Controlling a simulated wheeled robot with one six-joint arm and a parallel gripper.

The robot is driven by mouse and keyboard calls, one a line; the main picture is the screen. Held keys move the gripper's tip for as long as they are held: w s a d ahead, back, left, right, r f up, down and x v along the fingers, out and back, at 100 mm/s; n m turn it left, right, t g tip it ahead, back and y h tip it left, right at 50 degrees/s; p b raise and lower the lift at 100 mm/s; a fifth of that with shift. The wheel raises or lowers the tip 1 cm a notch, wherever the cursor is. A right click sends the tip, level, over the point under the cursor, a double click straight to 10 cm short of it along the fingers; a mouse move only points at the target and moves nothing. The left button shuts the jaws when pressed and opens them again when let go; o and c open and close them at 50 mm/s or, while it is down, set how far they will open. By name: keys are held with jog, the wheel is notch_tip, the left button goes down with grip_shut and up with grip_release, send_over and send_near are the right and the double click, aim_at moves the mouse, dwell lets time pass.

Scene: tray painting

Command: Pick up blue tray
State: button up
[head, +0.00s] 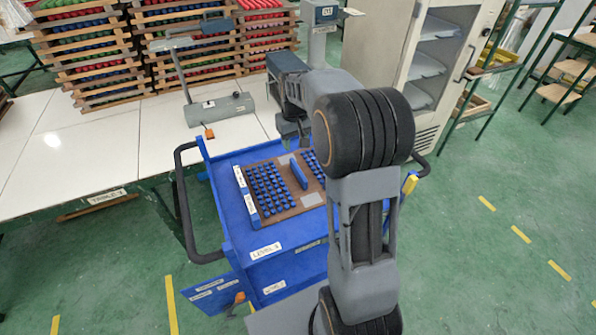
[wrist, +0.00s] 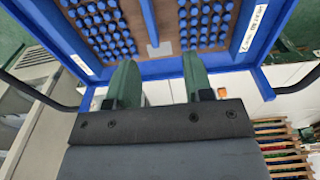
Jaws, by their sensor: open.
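The blue tray is a brown board (head: 284,213) with rows of small blue pieces and a raised blue bar (head: 299,173) in its middle. It lies on top of the blue cart (head: 230,222), and my arm hides part of its right side. In the wrist view the tray (wrist: 168,24) fills the upper middle, cut off by the top edge. My gripper (wrist: 160,78) is open and empty, its two green fingers apart below the tray's edge in that view. In the head view my gripper (head: 293,132) is above the tray's far side, not touching it.
A white tiled table (head: 80,150) with a grey stand (head: 215,108) is behind the cart. Stacked racks of red, green and blue pieces (head: 90,55) stand at the back. A grey cabinet (head: 385,45) is at the back right. Green floor (head: 500,200) is free at right.

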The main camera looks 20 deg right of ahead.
jog(key=w+d+f, duration=0.2)
jog(key=w+d, duration=0.1)
jog(key=p, duration=0.2)
send_over(299, 169)
jog(key=shift+g, duration=0.3)
notch_tip(299, 169, down, 8)
jog(key=shift+w, duration=0.1)
jog(key=shift+a+f+p, duration=0.1)
jog(key=shift+f+p, duration=0.8)
jog(key=shift+f, duration=2.1)
grip_shut()
jog(key=shift+r, duration=0.1)
